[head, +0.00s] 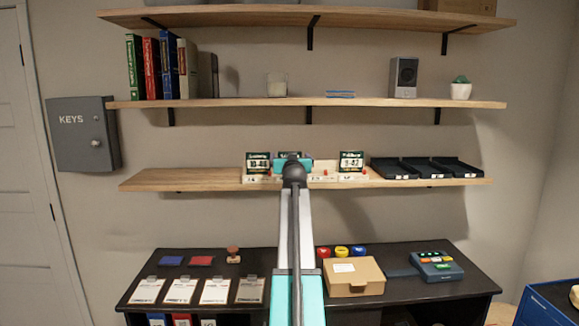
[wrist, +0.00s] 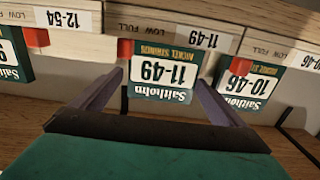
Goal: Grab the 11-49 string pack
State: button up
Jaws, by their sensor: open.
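The 11-49 string pack (wrist: 165,72) is white and dark green, marked Saltholm. In the wrist view it appears upside down in front of the wooden holder labelled 11-49 (wrist: 172,24). My gripper (wrist: 159,80) is open, with one finger on each side of the pack; whether either finger touches it I cannot tell. The 10-46 pack (wrist: 249,85) is just to the right of the fingers in the wrist view.
In the head view the 10-46 pack (head: 258,163) and the 9-42 pack (head: 351,161) stand either side of my gripper. Black trays (head: 425,169) lie to their right on the wooden shelf (head: 180,180). Red markers (wrist: 125,48) stick out near the fingers.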

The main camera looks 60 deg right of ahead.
jog(key=c, duration=1.1)
jog(key=shift+r, duration=0.1)
jog(key=shift+r+b, duration=1.45)
jog(key=shift+r, duration=3.5)
